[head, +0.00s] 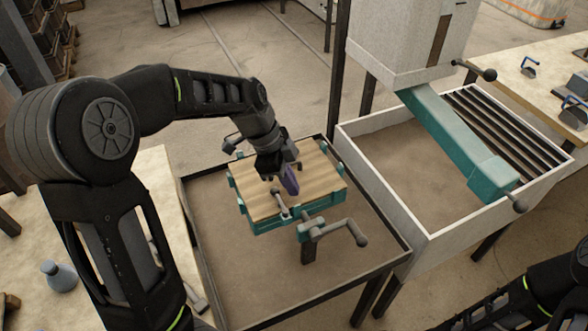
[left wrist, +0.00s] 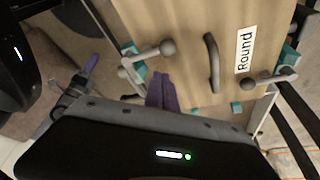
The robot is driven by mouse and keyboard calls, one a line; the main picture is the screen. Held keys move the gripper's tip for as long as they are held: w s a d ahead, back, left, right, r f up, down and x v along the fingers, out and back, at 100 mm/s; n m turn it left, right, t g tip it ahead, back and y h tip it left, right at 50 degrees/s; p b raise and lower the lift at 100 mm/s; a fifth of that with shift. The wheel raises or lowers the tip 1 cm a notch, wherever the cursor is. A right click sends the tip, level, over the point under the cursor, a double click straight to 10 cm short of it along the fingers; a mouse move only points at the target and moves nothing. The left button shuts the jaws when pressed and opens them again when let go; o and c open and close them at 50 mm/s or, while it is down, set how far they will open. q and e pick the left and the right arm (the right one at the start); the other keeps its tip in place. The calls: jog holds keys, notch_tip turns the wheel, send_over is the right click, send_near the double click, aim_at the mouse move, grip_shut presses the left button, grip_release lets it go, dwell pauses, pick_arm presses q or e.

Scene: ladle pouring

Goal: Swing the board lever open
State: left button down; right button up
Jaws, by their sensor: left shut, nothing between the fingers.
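The wooden board (head: 262,195) lies flat in a teal-cornered frame over the dark-rimmed tray. A small grey lever with a ball end (head: 280,203) sits at the board's near edge. In the left wrist view a ball-ended lever (left wrist: 150,54) lies over the board's edge, with the board (left wrist: 190,30) behind it. My left gripper (head: 290,182) is over the board, close to the small lever. Its purple fingers (left wrist: 163,92) are shut and empty, beside the lever; whether they touch it I cannot tell. My right gripper is out of view.
A grey crank (head: 335,235) stands just in front of the board. The board carries a dark handle (left wrist: 212,62), a "Round" label (left wrist: 245,49) and another ball-ended lever (left wrist: 268,80). A white-walled bin (head: 430,240) with a teal chute (head: 455,140) stands to the right.

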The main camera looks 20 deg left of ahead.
pick_arm(q)
jog(key=shift+s+a+f, duration=0.1)
jog(key=shift+s+a, duration=0.05)
jog(key=shift+a, duration=0.4)
jog(key=shift+s+a+f, duration=0.1)
jog(key=shift+s+a, duration=0.05)
jog(key=shift+a, duration=0.35)
